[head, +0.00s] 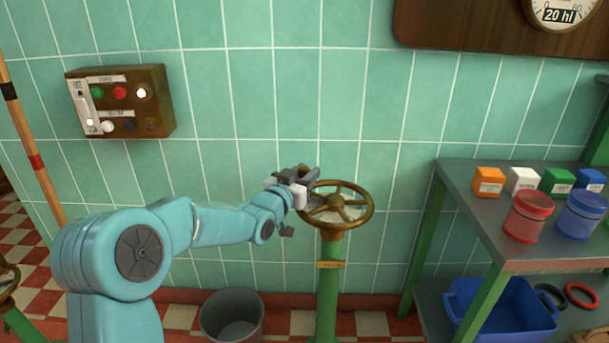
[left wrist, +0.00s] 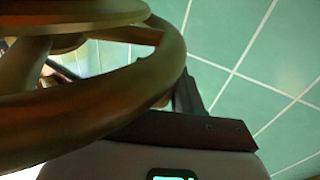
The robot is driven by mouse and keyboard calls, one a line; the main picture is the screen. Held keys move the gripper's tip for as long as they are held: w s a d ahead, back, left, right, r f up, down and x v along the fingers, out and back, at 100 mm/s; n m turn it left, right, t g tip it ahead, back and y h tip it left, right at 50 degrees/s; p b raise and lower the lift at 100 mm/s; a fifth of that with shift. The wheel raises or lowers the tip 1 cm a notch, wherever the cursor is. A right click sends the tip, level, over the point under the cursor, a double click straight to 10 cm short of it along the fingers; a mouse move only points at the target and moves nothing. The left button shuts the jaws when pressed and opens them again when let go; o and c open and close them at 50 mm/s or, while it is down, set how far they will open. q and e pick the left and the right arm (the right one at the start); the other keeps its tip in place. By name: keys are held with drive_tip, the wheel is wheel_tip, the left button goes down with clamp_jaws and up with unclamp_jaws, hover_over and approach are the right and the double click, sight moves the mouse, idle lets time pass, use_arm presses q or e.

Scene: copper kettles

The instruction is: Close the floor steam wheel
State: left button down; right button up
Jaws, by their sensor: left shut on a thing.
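The floor steam wheel (head: 352,217) is a brass-coloured handwheel with spokes, lying level on top of a green post (head: 327,290) in the middle of the head view. My left gripper (head: 308,184) is at the left side of its rim and is shut on it. In the left wrist view the wheel's rim (left wrist: 150,80) fills the left side, close to the camera, with a dark gripper finger (left wrist: 190,128) against it. The exact contact is partly hidden. My right gripper is not in view.
A grey bucket (head: 232,315) stands on the floor left of the post. A control box (head: 160,118) is on the tiled wall. At right, a green-legged table (head: 465,235) bears small boxes and jars, with a blue crate (head: 465,318) below. Another wheel (head: 8,285) shows at the left edge.

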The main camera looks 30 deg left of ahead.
use_arm(q)
drive_tip(key=shift+r, duration=0.15)
drive_tip(key=c, duration=0.9)
unclamp_jaws()
drive_tip(key=shift+s, duration=0.1)
drive_tip(key=s, duration=0.5)
drive_tip(key=s+p, duration=0.1)
drive_tip(key=s, duration=0.4)
drive_tip(key=s+d+p, duration=0.1)
drive_tip(key=s, duration=0.5)
drive_tip(key=shift+d, duration=0.1)
